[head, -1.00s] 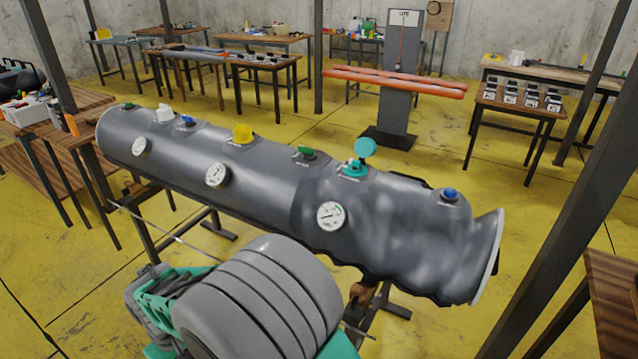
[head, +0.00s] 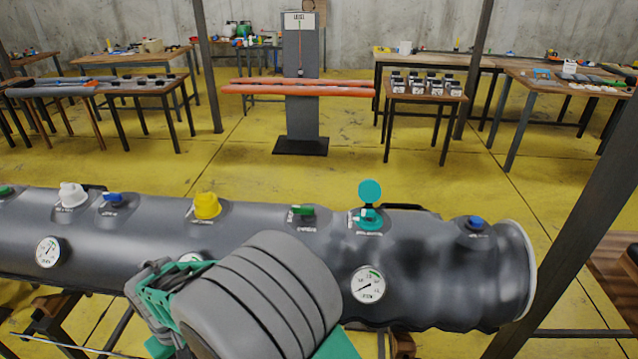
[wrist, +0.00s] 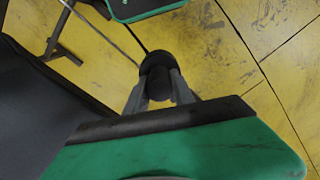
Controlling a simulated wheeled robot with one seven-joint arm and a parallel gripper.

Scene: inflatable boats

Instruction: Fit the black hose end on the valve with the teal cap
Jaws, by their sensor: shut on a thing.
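The valve with the teal cap (head: 369,221) sits on top of the dark grey inflatable tube, right of centre in the head view. Its round teal cap (head: 369,190) stands up, flipped open above the valve body. In the wrist view my gripper (wrist: 157,92) is shut on the black hose end (wrist: 156,66), a dark rounded piece between the two grey fingers. The fingers and hose end are over yellow floor, apart from the valve, which is out of the wrist view. My arm hides the hose end in the head view.
The grey tube (head: 440,262) also carries a green valve (head: 303,212), a blue valve (head: 475,224), a yellow valve (head: 206,206) and round gauges. A dark post (head: 590,190) rises at the right. Tables stand behind, with open floor between.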

